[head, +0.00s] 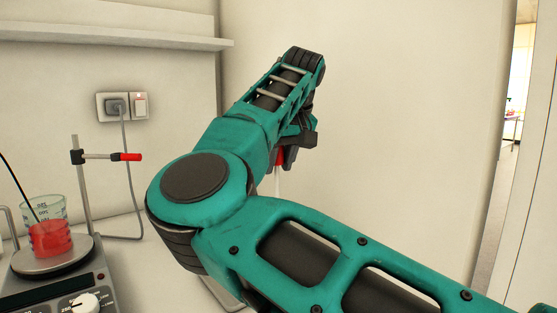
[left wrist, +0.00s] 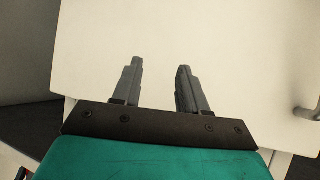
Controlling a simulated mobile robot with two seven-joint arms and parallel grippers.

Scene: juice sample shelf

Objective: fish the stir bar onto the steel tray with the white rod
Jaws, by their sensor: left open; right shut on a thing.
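My right gripper (head: 290,158) is raised in the middle of the head view, partly hidden by its own arm. It is shut on the red grip of the white rod (head: 278,183). The rod hangs down about upright, and its lower end is hidden behind my arm. A strip of the steel tray (head: 215,296) seems to show low in the head view; the rest is hidden. I cannot make out the stir bar. A beaker with red liquid (head: 50,239) stands at the left. My left gripper (left wrist: 160,72) is open and empty in the left wrist view, before a pale flat surface.
The beaker stands on a hotplate stirrer (head: 80,290), with a thin dark cable entering it. A stand with a red-ended clamp (head: 110,157) rises behind. A wall socket (head: 122,106) and shelf (head: 120,42) are on the back wall. A plain wall is behind my right gripper.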

